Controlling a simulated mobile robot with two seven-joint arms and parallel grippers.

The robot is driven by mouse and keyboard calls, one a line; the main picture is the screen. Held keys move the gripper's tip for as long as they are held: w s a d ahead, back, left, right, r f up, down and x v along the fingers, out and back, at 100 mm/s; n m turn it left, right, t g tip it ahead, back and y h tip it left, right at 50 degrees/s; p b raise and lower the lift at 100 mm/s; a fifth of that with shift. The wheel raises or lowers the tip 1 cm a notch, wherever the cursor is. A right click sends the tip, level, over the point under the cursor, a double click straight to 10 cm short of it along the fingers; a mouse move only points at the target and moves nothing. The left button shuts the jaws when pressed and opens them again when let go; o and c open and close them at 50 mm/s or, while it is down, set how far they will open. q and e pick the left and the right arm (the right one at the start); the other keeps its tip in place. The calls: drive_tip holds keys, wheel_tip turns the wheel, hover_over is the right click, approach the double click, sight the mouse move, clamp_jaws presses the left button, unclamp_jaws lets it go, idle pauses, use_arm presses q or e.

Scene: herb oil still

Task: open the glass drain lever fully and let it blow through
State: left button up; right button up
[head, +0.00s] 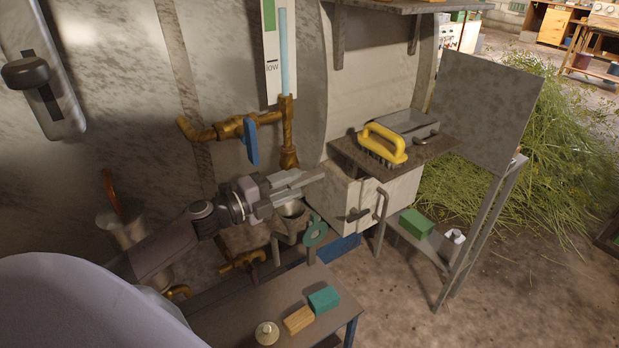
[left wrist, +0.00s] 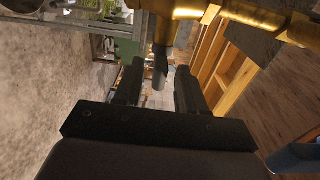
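A blue lever (head: 251,142) hangs down, nearly upright, from a brass valve pipe (head: 225,130) below the pale-blue gauge glass (head: 284,50) in the head view. My left gripper (head: 310,180) reaches in from the left below the brass pipe, apart from the lever, and points right. In the left wrist view its two dark fingers (left wrist: 157,92) stand apart with a gap between them. A short grey end (left wrist: 160,68) shows in or beyond that gap, under brass pipework (left wrist: 165,25); I cannot tell what it belongs to. My right gripper is in neither view.
A metal cup (head: 293,210) is below my left gripper. A low bench (head: 245,305) with blocks stands in front. A yellow-handled brush (head: 384,145) lies on the shelf to the right. A lower brass cock (head: 238,262) sits near the floor.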

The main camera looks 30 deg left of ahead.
sight(322, 172)
use_arm(q)
drive_tip(key=shift+x, duration=2.3)
clamp_jaws()
